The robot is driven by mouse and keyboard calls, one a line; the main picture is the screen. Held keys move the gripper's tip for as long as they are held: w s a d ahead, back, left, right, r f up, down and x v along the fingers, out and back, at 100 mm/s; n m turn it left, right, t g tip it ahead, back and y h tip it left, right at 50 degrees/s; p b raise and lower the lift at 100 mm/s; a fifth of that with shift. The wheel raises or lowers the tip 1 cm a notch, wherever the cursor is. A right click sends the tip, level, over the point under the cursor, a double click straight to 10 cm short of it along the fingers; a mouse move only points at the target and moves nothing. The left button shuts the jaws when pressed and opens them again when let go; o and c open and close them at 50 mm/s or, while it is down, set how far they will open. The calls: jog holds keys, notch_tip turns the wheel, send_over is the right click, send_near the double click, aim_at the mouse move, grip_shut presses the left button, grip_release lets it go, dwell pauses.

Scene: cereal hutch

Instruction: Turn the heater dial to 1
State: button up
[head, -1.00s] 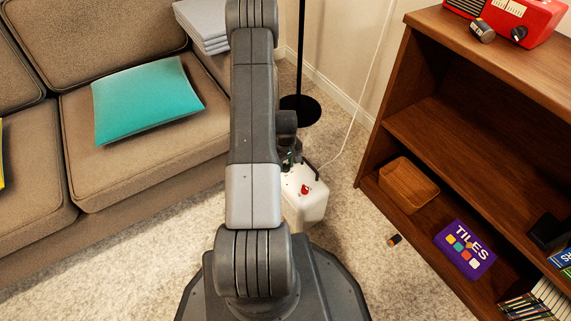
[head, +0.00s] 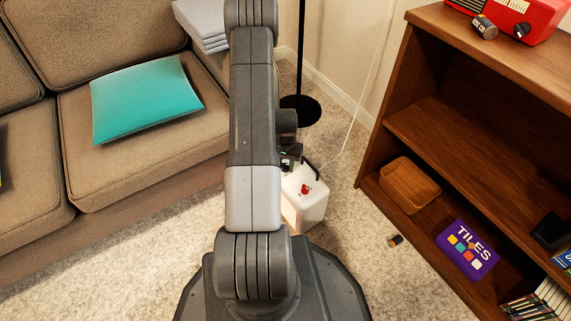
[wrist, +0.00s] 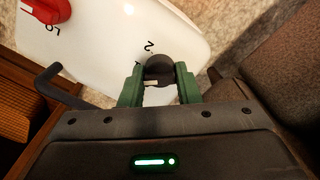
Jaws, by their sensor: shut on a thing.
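The white heater (head: 312,205) stands on the carpet beside my arm, and its top fills the upper part of the wrist view (wrist: 110,40). A dark round dial (wrist: 159,68) with a pale mark on its lower left sits between the green fingers of my gripper (wrist: 159,84). The fingers are shut on this dial, one on each side. A printed "2" is on the white top just above it. A separate red knob (wrist: 45,10) with "LO" beside it is at the upper left; it also shows in the head view (head: 305,189).
A black handle (wrist: 58,86) curves at the heater's left side in the wrist view. In the head view, a sofa (head: 130,190) is left, a wooden shelf (head: 450,110) right, a lamp base (head: 300,108) behind. A battery (head: 395,240) lies on the carpet.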

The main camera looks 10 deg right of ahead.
aim_at(286, 164)
jog(key=shift+m, duration=0.9)
jog(key=o, duration=1)
jog(key=shift+c, duration=0.2)
notch_tip(286, 164, up, 14)
jog(key=p, duration=0.4)
jog(key=shift+p, duration=0.35)
jog(key=shift+f, duration=0.1)
